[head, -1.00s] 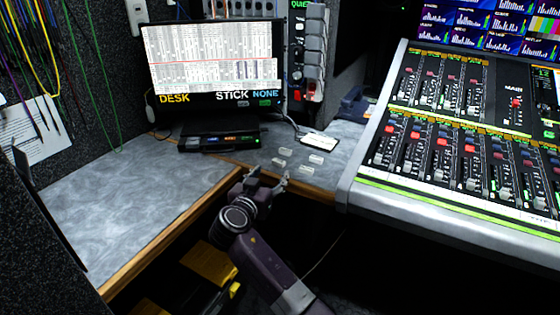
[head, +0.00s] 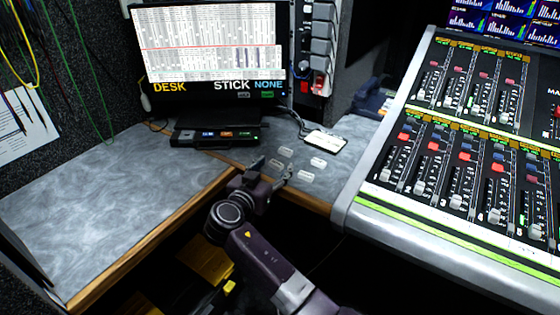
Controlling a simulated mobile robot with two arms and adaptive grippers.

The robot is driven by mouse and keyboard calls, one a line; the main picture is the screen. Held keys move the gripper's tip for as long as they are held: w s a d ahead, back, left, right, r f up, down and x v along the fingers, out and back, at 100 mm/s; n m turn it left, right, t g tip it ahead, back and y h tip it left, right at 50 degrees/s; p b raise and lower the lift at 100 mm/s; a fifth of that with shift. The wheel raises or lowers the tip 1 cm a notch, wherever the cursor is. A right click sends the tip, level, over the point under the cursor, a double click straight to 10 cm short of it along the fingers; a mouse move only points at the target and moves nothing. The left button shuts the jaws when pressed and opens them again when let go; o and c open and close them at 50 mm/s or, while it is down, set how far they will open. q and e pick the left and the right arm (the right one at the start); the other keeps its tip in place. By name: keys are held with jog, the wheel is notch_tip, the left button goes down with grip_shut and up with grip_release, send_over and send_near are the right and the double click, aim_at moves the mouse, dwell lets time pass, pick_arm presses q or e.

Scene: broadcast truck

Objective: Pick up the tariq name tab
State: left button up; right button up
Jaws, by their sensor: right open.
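Several small white name tabs lie on the grey desk: a back one (head: 286,152), a right one (head: 318,162), a front one (head: 306,176) and one by my gripper (head: 276,163). Their lettering is too small to read, so I cannot tell which is the tariq tab. My right gripper (head: 272,169) is open at the desk's front edge, its fingers reaching toward the tabs. The nearest tab shows between or just beyond the fingertips; I cannot tell whether they touch it. My left gripper is not in view.
A monitor (head: 210,50) stands at the back, with a black device (head: 215,138) before it. A white card (head: 325,142) lies behind the tabs. The mixing console (head: 350,200) bounds the right side. The left desk surface (head: 90,200) is clear.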

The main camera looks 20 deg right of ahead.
jog(key=shift+s+a, duration=0.1)
jog(key=shift+c, duration=0.8)
jog(key=c, duration=0.8)
